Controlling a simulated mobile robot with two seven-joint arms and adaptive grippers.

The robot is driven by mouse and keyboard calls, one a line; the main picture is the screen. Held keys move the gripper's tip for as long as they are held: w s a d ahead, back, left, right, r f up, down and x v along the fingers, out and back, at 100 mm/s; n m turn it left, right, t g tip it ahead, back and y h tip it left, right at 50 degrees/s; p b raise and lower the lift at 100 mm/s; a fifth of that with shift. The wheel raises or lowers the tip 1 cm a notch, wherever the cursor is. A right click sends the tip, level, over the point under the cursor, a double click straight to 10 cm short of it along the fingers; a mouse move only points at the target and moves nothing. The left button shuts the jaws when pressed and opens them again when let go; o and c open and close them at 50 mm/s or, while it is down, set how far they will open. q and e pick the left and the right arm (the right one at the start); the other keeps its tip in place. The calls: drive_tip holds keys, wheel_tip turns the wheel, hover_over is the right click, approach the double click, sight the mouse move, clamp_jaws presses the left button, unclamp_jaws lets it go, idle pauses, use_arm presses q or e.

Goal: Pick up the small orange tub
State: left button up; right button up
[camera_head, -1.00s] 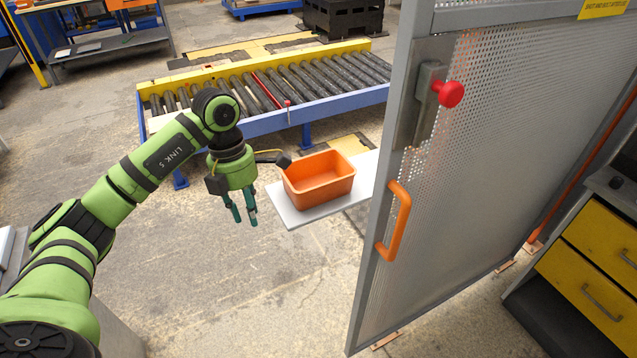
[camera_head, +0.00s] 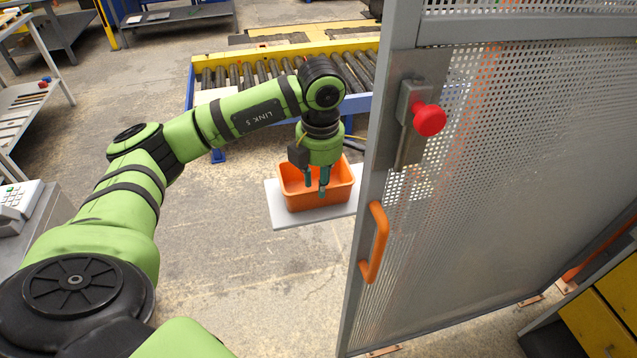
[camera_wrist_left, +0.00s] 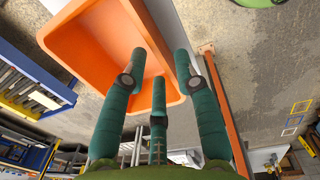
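The small orange tub (camera_head: 341,193) stands upright on a white board (camera_head: 285,219) that juts out from behind the mesh door. It is open at the top and looks empty. My left gripper (camera_head: 316,186) points down at the tub, its fingers overlapping the tub's opening in the head view. I cannot tell whether a finger touches the rim. My right gripper is not in view.
A grey mesh door (camera_head: 480,180) with an orange handle (camera_head: 375,243) and a red knob (camera_head: 429,120) stands close to the right of the board. A roller conveyor (camera_head: 225,77) runs behind. The floor (camera_head: 235,270) in front of the board is clear.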

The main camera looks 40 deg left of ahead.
sight(320, 204)
use_arm(q)
wheel_tip(320, 204, down, 4)
drive_tip(key=shift+w+r+p, duration=0.1)
drive_tip(key=shift+p, duration=0.5)
drive_tip(key=shift+w+f, duration=0.1)
drive_tip(key=shift+f, duration=0.15)
clamp_jaws()
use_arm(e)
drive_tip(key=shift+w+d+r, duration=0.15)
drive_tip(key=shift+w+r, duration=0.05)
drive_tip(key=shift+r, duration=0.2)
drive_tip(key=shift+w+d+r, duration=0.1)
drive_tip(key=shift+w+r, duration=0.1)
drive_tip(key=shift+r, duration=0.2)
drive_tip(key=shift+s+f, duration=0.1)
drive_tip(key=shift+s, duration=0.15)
